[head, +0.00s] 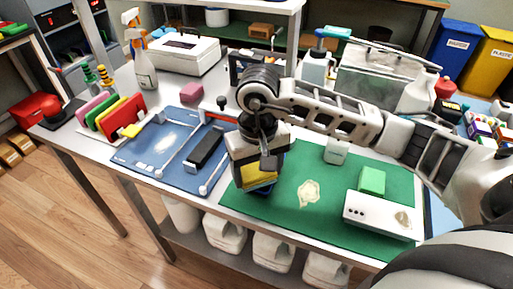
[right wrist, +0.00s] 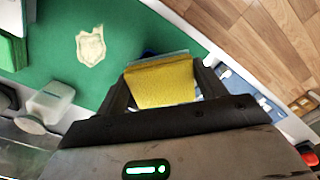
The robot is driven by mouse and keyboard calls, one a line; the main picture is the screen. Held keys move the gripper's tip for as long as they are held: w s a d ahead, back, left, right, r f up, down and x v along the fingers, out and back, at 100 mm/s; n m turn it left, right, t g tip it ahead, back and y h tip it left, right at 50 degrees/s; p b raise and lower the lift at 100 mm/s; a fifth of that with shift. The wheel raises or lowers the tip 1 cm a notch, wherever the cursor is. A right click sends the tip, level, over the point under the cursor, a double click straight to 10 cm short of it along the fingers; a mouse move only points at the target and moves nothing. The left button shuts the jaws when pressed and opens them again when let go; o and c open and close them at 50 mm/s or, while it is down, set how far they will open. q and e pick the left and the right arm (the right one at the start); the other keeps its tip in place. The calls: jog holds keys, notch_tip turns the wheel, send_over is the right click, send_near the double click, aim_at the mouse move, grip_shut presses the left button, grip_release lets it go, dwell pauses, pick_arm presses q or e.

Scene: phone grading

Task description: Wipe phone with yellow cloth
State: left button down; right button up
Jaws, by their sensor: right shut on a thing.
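My right gripper (head: 262,160) points down over the left edge of the green mat (head: 285,212) and is shut on the yellow cloth (head: 260,175). In the right wrist view the yellow cloth (right wrist: 165,82) hangs between the two fingers (right wrist: 162,92). A blue thing (head: 266,188) shows just under the cloth; I cannot tell what it is, or whether the cloth touches it. A dark, phone-like slab (head: 205,149) lies on the blue mat (head: 150,152), left of my gripper. My left gripper is not in view.
A beige patch (head: 308,193) lies on the green mat. A white box (head: 380,216) and a green block (head: 372,181) are at its right. Colored folders (head: 115,113), a spray bottle (head: 144,68) and a white printer-like box (head: 183,54) stand behind the blue mat.

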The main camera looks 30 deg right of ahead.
jog(key=shift+r+p, duration=1.15)
jog(key=shift+r, duration=1.6)
jog(key=shift+d, duration=0.1)
